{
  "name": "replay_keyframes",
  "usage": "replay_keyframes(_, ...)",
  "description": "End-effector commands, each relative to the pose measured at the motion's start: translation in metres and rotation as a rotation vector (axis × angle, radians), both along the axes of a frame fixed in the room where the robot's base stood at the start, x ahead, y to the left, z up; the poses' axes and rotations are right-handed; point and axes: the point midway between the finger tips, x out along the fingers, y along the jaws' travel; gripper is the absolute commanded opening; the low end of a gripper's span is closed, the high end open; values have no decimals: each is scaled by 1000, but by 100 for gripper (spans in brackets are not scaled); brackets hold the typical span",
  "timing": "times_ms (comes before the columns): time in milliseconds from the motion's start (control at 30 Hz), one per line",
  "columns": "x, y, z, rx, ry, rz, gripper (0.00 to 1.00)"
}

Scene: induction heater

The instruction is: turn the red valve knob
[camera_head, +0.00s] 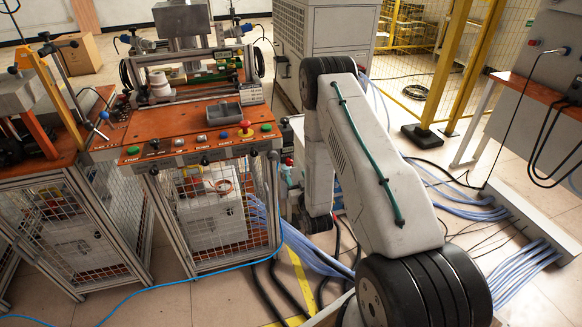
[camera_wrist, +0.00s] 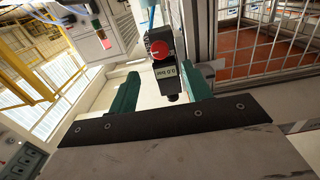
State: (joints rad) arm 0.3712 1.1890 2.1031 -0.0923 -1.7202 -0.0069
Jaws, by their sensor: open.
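In the wrist view, the red valve knob (camera_wrist: 161,50) is a round red cap on a dark valve body with a pale label. It sits beyond and between the two green fingers of my gripper (camera_wrist: 160,78). The fingers are spread apart, with nothing held between them and a gap to the knob. In the head view, a small red spot (camera_head: 289,161) by the right side of the workbench appears to be the knob. My gripper is mostly hidden behind my arm there.
The orange-topped workbench (camera_head: 190,132) with a mesh cage below (camera_head: 215,215) stands left of my arm. A red mushroom button (camera_head: 245,125) is on its front panel. A grey cabinet (camera_head: 330,30) stands behind. Cables and hoses (camera_head: 310,255) run over the floor.

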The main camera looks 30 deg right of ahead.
Motion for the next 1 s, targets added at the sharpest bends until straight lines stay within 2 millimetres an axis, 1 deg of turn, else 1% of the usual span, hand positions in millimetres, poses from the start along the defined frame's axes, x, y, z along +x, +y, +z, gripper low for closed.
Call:
replay_keyframes(300, 47, -13, 1, -1, -4, 0, 49)
replay_keyframes(400, 59, -17, 1, -1, -2, 0, 49)
replay_keyframes(500, 67, -19, 1, 0, -1, 0, 49)
replay_keyframes(600, 70, -20, 1, 0, 0, 0, 49)
replay_keyframes(800, 70, -20, 1, 0, 0, 0, 49)
replay_keyframes(833, 70, -20, 1, 0, 0, 0, 46)
replay_keyframes(867, 70, -20, 1, 0, 0, 0, 38)
replay_keyframes(900, 70, -20, 1, 0, 0, 0, 27)
replay_keyframes(967, 70, -20, 1, 0, 0, 0, 10)
replay_keyframes(1000, 70, -20, 1, 0, 0, 0, 6)
